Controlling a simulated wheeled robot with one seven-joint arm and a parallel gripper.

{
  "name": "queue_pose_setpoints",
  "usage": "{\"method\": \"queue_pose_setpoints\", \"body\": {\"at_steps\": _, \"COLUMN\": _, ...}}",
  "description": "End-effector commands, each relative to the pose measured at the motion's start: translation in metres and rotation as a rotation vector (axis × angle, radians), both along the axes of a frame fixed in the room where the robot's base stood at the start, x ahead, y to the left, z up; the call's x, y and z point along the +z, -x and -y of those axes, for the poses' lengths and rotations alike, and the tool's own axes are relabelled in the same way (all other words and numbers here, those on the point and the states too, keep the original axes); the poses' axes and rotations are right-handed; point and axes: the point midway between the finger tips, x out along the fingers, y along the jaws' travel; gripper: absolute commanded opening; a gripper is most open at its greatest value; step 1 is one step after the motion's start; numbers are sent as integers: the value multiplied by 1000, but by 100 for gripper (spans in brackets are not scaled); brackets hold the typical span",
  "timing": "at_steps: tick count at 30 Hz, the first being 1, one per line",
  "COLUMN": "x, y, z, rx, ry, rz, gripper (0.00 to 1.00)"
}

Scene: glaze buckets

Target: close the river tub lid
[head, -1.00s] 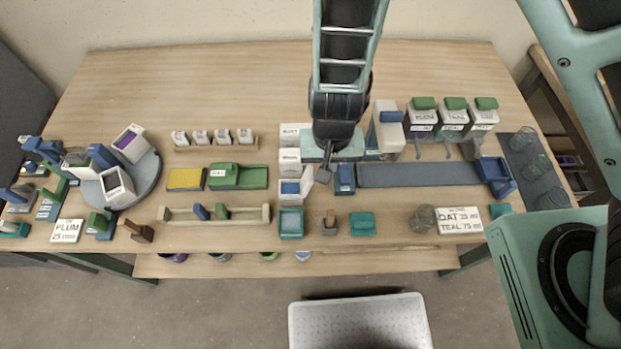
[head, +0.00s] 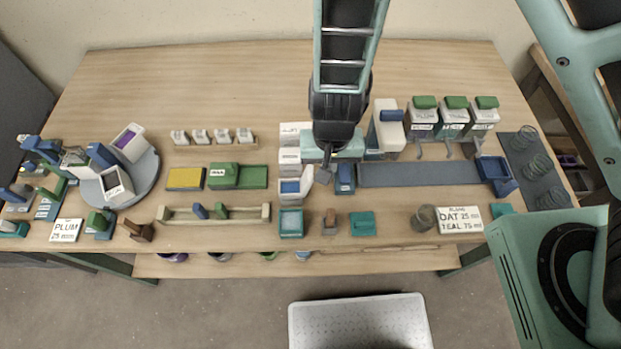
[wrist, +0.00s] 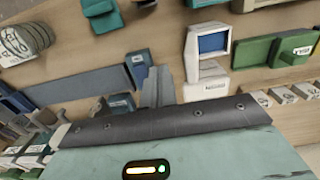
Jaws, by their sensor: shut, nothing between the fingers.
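A white tub with a blue inside (head: 290,188) stands open at the front of a short column of white tubs; I take it for the river tub, though I cannot read its name. Its blue inside also shows in the wrist view (wrist: 213,42). A pale raised flap (head: 307,178), apparently its lid, stands tilted up along its right side. My gripper (head: 326,178) is shut and empty, pointing down just right of that flap. In the wrist view my fingers (wrist: 157,86) are close beside the flap (wrist: 191,55); I cannot tell whether they touch.
A blue block-like holder (head: 345,179) stands close right of my gripper, at the end of a long grey-blue mat (head: 420,174). A teal open box (head: 291,223) is in front of the tub. A green case (head: 238,176) lies to the left.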

Motion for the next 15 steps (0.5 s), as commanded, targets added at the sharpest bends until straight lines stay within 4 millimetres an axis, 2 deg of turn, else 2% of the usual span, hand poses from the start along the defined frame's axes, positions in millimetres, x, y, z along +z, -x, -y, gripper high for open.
{"method": "queue_pose_setpoints", "body": {"at_steps": 4, "x": -7, "y": 0, "z": 0, "rx": 1, "ry": 0, "rz": 0, "gripper": 0}}
{"method": "queue_pose_setpoints", "body": {"at_steps": 15, "x": -5, "y": -1, "z": -10, "rx": 1, "ry": 0, "rz": 0, "gripper": 0}}
